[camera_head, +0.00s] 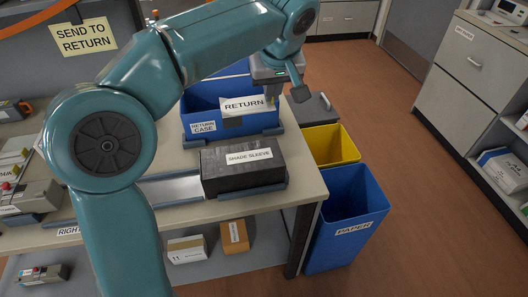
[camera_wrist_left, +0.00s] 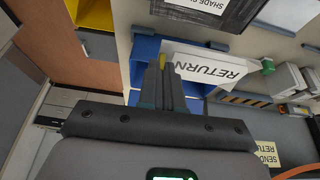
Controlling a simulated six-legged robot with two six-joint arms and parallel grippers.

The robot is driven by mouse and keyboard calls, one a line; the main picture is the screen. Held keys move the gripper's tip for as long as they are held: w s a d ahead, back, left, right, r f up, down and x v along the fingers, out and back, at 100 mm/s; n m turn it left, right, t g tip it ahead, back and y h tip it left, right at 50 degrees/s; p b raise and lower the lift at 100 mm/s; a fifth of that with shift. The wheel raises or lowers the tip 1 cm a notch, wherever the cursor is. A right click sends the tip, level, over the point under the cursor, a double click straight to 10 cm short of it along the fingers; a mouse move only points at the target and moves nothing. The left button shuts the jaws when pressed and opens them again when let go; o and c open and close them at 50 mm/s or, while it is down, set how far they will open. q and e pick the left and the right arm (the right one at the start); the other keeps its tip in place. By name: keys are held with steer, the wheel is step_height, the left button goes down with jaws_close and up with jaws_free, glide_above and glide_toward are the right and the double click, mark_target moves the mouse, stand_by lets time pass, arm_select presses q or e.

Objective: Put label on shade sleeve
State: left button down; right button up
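The white RETURN label (camera_head: 243,104) is held upright in front of the blue return case (camera_head: 222,133), with a dark patch like its shadow on the case below it. My left gripper (camera_head: 272,93) is at the label's right end. In the left wrist view its fingers (camera_wrist_left: 165,70) are close together at one end of the label (camera_wrist_left: 208,67), and their tips partly hide the grip. The shade sleeve (camera_head: 225,176) is a black box lying on the table, in front of the case, with its own white SHADE SLEEVE sticker. My right gripper is out of view.
A yellow bin (camera_head: 331,146) and a blue PAPER bin (camera_head: 345,222) stand right of the table. Toner cartridges (camera_head: 30,197) sit at the left. A metal slide (camera_head: 170,189) lies left of the sleeve. Boxes sit on the shelf below.

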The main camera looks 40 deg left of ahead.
arm_select(q)
step_height(320, 180, down, 11)
steer(key=shift+s+b, duration=0.15)
steer(key=shift+b, duration=0.6)
step_height(320, 180, down, 4)
steer(key=shift+s+f, duration=0.1)
steer(key=shift+f, duration=0.4)
steer(key=shift+r, duration=0.1)
steer(key=shift+b, duration=0.4)
steer(key=c, duration=1.3)
jaws_free()
